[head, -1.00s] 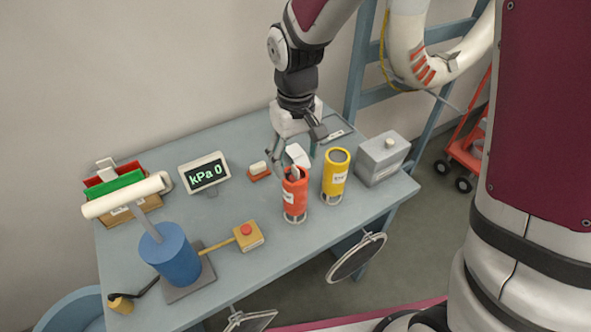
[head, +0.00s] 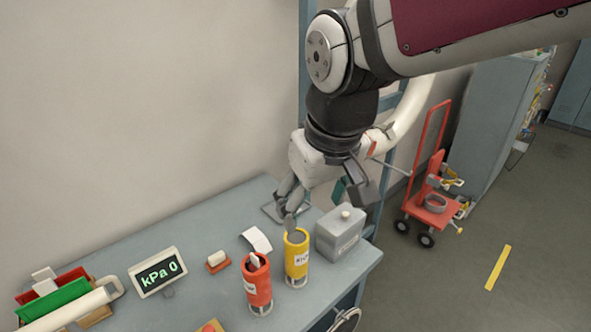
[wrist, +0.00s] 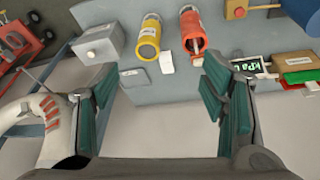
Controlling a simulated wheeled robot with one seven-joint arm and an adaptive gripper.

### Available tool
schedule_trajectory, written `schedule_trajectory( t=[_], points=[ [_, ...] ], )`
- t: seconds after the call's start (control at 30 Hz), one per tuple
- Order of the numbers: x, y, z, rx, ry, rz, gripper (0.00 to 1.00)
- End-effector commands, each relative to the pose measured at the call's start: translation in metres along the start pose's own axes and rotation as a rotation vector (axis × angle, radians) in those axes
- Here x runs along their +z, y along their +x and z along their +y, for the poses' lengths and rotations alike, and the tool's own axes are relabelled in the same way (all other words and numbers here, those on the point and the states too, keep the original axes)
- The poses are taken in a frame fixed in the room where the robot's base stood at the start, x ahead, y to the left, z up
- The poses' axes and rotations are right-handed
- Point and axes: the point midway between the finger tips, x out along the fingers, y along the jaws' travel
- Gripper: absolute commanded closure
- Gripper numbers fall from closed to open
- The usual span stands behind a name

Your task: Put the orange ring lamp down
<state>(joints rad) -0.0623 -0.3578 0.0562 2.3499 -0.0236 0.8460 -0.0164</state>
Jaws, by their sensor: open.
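The orange ring lamp (head: 257,283), if it is the orange cylinder with a white label, stands upright on the table (head: 205,300). It also shows at the top of the wrist view (wrist: 193,34). Something pale and dark sticks out of its open top. My gripper (head: 322,200) is open, with nothing seen between its fingers. It is raised above the rear of the table, behind and right of the orange lamp and apart from it. In the wrist view, the green-padded fingers (wrist: 158,92) are spread wide. One fingertip overlaps the yellow cylinder's top in the head view.
A yellow cylinder (head: 296,262) stands just right of the orange one. A grey box (head: 340,234) is further right. A white card (head: 257,240) lies behind the orange lamp. A kPa display (head: 158,272) and bins (head: 52,300) are left. The rear table is fairly clear.

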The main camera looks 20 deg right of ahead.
Motion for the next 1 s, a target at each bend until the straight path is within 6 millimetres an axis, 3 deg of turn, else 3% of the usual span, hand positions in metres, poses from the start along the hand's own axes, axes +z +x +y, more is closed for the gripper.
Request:
schedule_trajectory(
  t=[0.1,0.3,0.7,0.73,0.87,1.0],
  points=[
    [0.025,-0.027,0.011,0.008,0.058,0.075,0.34],
    [0.059,-0.049,0.020,0.012,0.125,0.157,0.34],
    [0.070,-0.055,0.022,0.012,0.148,0.186,0.34],
    [0.070,-0.055,0.022,0.012,0.148,0.186,0.36],
    [0.070,-0.055,0.022,0.012,0.148,0.186,0.66],
    [0.070,-0.055,0.022,0.012,0.148,0.186,0.67]
  ],
)
